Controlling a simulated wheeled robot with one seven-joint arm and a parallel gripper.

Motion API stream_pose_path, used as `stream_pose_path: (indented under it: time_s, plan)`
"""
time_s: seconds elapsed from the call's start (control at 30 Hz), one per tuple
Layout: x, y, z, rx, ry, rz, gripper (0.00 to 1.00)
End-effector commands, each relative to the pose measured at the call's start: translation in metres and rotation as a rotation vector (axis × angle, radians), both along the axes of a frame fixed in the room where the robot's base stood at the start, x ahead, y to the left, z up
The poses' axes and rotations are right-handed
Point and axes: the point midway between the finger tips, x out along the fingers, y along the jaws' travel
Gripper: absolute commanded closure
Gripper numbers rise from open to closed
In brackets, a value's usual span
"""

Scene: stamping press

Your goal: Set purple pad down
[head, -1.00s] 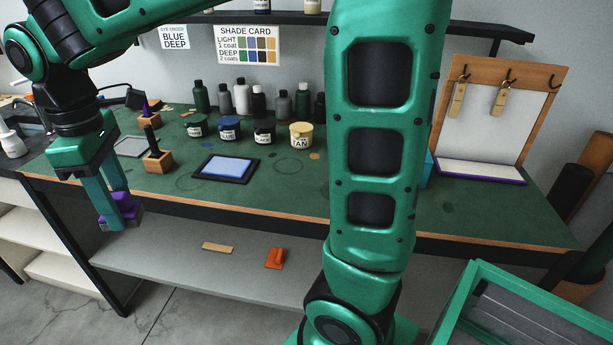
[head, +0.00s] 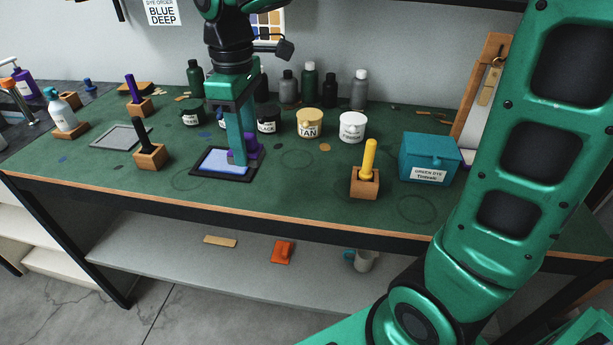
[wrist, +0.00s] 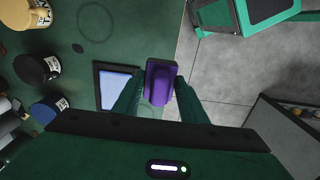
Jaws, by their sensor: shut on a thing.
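The purple pad (head: 253,142) is a small purple block, held between the fingers of my gripper (head: 241,155). In the head view a finger hides part of it. The wrist view shows the purple pad (wrist: 160,82) gripped between both fingertips, with a dark border at its far end. A black-framed tray with a pale blue face (head: 207,168) lies on the green bench (head: 300,195). In the head view my gripper overlaps the tray's right part. In the wrist view the pad appears just right of the tray (wrist: 103,72), near the bench edge. Its height cannot be told.
Wooden blocks hold a black stamp (head: 147,140), a purple stamp (head: 132,90) and a yellow stamp (head: 369,160). Paint tubs, including a tan one (head: 310,123), and bottles stand behind. A teal box (head: 430,157) sits right. Bench around the yellow stamp is clear.

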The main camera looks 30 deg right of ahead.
Motion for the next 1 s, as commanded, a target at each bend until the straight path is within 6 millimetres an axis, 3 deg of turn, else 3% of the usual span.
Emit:
stream_pose_path:
  time_s: [0.47,0.57,1.0]
  plan:
    - [0.000,-0.002,-0.002,-0.001,0.001,0.000,0.82]
    - [0.002,-0.013,-0.009,0.000,0.001,-0.003,0.82]
    - [0.013,-0.095,-0.059,0.000,0.001,-0.003,0.82]
